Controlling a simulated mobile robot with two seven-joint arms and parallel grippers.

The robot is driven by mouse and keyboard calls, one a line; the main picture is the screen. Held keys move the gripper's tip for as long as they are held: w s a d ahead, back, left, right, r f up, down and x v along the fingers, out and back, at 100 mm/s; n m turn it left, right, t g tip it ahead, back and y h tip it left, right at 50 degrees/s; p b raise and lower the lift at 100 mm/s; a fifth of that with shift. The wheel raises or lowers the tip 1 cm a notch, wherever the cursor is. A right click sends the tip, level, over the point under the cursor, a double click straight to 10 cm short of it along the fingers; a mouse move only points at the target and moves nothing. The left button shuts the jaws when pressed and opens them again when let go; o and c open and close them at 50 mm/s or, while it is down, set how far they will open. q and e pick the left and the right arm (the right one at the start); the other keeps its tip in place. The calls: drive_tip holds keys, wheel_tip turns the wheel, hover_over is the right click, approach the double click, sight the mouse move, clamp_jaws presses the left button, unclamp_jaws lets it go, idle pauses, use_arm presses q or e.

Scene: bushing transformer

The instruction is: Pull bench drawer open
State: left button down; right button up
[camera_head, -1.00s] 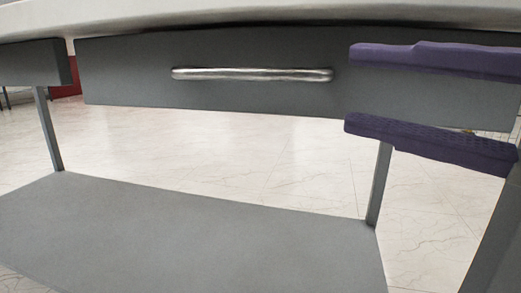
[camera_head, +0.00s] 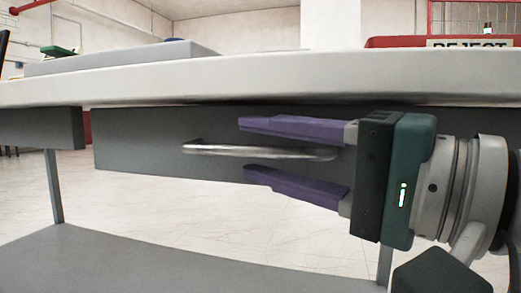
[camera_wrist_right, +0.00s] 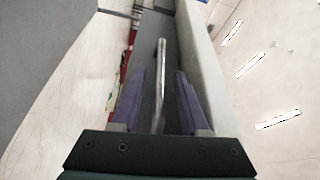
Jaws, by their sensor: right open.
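The bench drawer (camera_head: 135,150) is a grey front under the bench top, and it looks shut. Its silver bar handle (camera_head: 215,149) runs level across it. My right gripper (camera_head: 242,147) has purple fingers and comes in from the right. It is open, with one finger above the handle and one below, around the handle's right part. In the right wrist view the handle (camera_wrist_right: 160,85) runs between the two separated fingers (camera_wrist_right: 155,85). I see no finger closed on it. My left gripper is not in view.
The pale bench top (camera_head: 220,82) overhangs the drawer just above my upper finger. A red bin (camera_head: 385,42) marked REJECT and a grey slab (camera_head: 125,57) are on top. A grey lower shelf (camera_head: 140,265) lies below. The floor in front shows bare.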

clamp_jaws()
idle(1.4)
